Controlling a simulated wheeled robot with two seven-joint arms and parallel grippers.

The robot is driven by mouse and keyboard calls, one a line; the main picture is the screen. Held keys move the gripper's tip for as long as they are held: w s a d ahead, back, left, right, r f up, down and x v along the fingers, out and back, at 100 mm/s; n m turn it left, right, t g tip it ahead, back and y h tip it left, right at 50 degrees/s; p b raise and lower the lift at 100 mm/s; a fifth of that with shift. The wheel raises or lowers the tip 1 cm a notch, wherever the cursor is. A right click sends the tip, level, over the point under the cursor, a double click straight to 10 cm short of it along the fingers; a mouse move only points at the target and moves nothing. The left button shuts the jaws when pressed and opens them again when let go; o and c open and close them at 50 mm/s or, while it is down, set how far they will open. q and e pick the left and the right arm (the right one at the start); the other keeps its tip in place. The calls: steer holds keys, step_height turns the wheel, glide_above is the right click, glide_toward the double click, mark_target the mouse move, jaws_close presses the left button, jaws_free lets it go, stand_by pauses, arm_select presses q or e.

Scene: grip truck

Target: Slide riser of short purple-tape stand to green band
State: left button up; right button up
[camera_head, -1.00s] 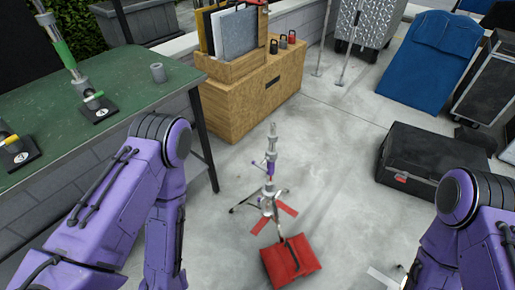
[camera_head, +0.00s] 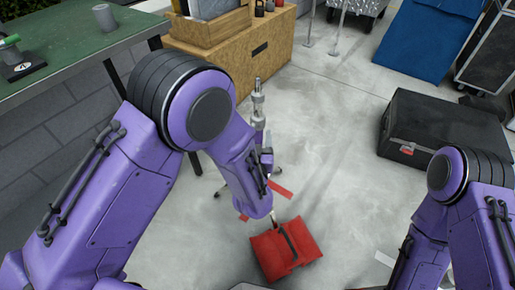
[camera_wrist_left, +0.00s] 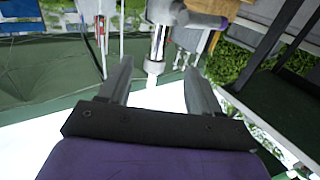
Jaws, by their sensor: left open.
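The short stand (camera_head: 258,102) stands upright on the concrete floor in the middle of the head view. Its grey metal upper tube shows there, while my left forearm hides much of its middle.
A red sandbag (camera_head: 286,248) lies at the stand's foot, near red tape (camera_head: 279,189) on the floor. The green table (camera_head: 75,45) is at left, a wooden cabinet (camera_head: 225,65) behind, and a black case (camera_head: 445,130) at right. Floor between stand and case is clear.

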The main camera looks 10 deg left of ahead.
mark_target(258, 110)
arm_select(q)
steer(key=w+b, duration=0.1)
steer(key=w, duration=0.3)
steer(key=w+a+b, duration=0.1)
steer(key=w, duration=0.3)
steer(key=w+a+b, duration=0.1)
steer(key=w, duration=0.3)
steer(key=shift+w+r+b, duration=0.1)
steer(key=shift+w+b, duration=0.05)
steer(key=shift+b, duration=0.2)
steer(key=shift+w+a, duration=0.15)
steer(key=shift+w, duration=0.3)
steer(key=shift+r, duration=0.1)
steer(key=shift+c, duration=0.3)
